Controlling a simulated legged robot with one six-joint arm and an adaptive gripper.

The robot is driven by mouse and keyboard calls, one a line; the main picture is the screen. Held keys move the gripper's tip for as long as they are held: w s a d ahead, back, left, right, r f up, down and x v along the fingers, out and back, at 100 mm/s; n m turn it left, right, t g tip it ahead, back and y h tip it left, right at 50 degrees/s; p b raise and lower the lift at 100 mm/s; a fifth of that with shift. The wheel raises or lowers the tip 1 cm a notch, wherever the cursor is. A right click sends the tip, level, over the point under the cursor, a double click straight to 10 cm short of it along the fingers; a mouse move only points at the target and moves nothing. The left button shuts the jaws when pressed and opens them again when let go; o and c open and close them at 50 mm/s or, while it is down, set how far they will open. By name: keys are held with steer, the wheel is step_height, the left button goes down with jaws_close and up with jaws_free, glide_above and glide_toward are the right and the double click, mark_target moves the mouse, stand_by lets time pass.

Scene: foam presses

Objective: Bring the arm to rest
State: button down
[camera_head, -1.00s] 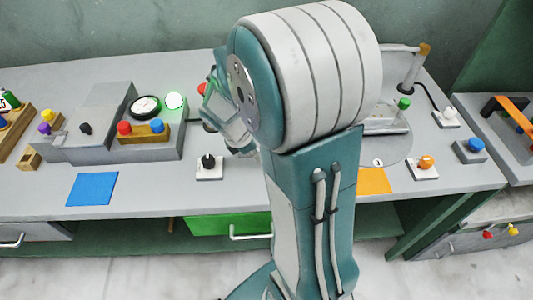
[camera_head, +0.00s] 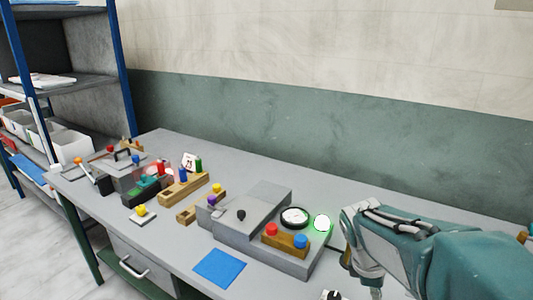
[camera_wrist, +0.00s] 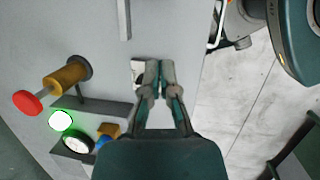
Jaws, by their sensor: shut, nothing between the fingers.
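My arm (camera_head: 420,250) is teal and grey and shows folded at the right edge of the head view, over the bench (camera_head: 150,255). The fingers of my gripper are not clearly seen there. In the wrist view my gripper (camera_wrist: 158,68) is shut and empty, its two fingertips together above the grey bench top. A small white plate (camera_wrist: 137,72) lies beyond the fingertips, partly hidden by them. I cannot tell the height between them.
Left of the arm stand a lit green lamp (camera_head: 322,222), a round gauge (camera_head: 294,216) and a block with red and blue buttons (camera_head: 285,240). A blue mat (camera_head: 219,266) lies at the front. A red knob (camera_wrist: 27,103) on a brass cylinder is left in the wrist view.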

steer(key=s+a+r+m+t+y, duration=0.3)
steer(key=s+a+r+m+t, duration=0.3)
steer(key=s+a+m, duration=0.2)
steer(key=s+m, duration=0.2)
steer(key=m, duration=0.2)
steer(key=shift+a+y, duration=0.3)
